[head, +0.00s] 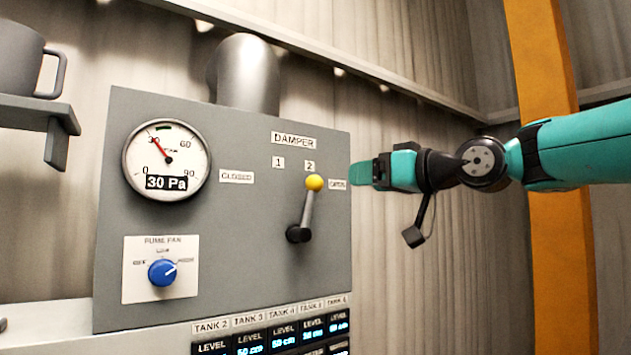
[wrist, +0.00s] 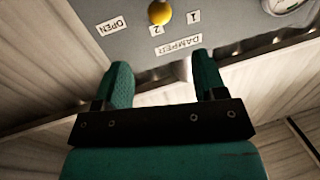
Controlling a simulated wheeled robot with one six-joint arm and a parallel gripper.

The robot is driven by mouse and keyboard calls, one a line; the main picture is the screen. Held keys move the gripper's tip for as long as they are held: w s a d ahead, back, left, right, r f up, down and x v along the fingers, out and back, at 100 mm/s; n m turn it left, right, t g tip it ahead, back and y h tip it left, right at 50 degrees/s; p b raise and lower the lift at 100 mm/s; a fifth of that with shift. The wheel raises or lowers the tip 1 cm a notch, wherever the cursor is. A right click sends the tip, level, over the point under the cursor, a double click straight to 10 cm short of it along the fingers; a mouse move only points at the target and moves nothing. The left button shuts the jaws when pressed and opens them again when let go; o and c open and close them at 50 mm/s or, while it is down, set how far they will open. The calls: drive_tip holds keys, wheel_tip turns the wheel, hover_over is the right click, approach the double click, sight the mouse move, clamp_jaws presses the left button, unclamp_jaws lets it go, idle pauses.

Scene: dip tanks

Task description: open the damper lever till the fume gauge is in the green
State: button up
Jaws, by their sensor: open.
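The damper lever (head: 306,212) leans a little right of upright, its yellow knob (head: 314,182) just below the "2" mark, between the CLOSED and OPEN labels. The knob also shows at the top of the wrist view (wrist: 160,13). The fume gauge (head: 166,161) reads 30 Pa; its red needle points at 30, just left of the short green band near the top of the dial. My gripper (head: 360,174) is to the right of the knob, apart from it, near the panel's right edge. In the wrist view its two fingers (wrist: 163,80) are spread with nothing between them.
A blue fume fan knob (head: 162,272) sits below the gauge, its pointer to the right. Tank level displays (head: 283,338) run along the bottom. A shelf with a grey mug (head: 22,60) is at the left, an orange post (head: 560,230) at the right. The panel around the lever is clear.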

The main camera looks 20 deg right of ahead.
sight(321, 181)
drive_tip(key=p+x, duration=0.5)
drive_tip(key=x, duration=0.7)
drive_tip(key=shift+w+a+r, duration=0.1)
drive_tip(key=shift+w+a, duration=0.05)
drive_tip(key=shift+w, duration=0.05)
drive_tip(key=shift+w+a+p, duration=0.3)
drive_tip(key=shift+w+p, duration=0.05)
drive_tip(key=shift+w, duration=0.25)
clamp_jaws()
